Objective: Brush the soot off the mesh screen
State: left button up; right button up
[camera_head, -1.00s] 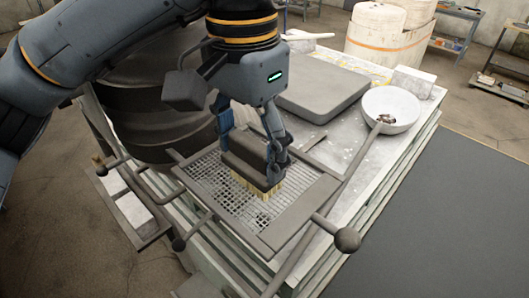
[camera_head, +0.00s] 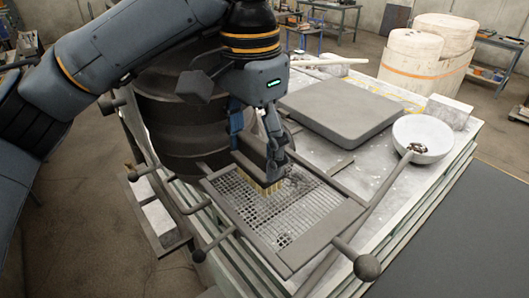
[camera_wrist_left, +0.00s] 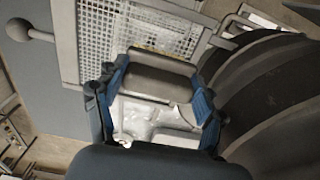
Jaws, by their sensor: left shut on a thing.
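The mesh screen (camera_head: 300,213) is a framed grid lying at the near end of the workbench. Its mesh is mostly pale grey with darker patches, one near its front corner. My left gripper (camera_head: 262,165) is shut on a dark brush block (camera_wrist_left: 158,80). The brush's pale bristles (camera_head: 265,187) point down at the back part of the mesh and appear to touch it. In the left wrist view the mesh screen (camera_wrist_left: 100,35) lies beyond the brush, with blue fingers on both sides of the block. My right gripper is out of view.
A large dark round vessel (camera_head: 170,120) stands close to the left of the screen.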

pick_arm(q)
jog(key=shift+w+a+r, duration=0.2)
jog(key=shift+w+a, duration=0.05)
jog(key=shift+a, duration=0.1)
jog(key=shift+a, duration=0.1)
jog(key=shift+s+a+f, duration=0.2)
jog(key=shift+a, duration=0.3)
jog(key=shift+s+a+f, duration=0.1)
jog(key=shift+s+a, duration=0.05)
jog(key=shift+s+d+f, duration=0.25)
jog(key=shift+s+d, duration=0.15)
jog(key=shift+s, duration=0.2)
jog(key=shift+s+d+f, duration=0.15)
jog(key=shift+s+d, duration=0.6)
jog(key=shift+s, duration=0.25)
jog(key=shift+s+d+r, duration=0.1)
jog(key=shift+s+d, duration=0.9)
jog(key=shift+s, duration=0.2)
jog(key=shift+s+d+r, duration=0.1)
jog(key=shift+s+d, duration=0.85)
jog(key=shift+s, duration=0.25)
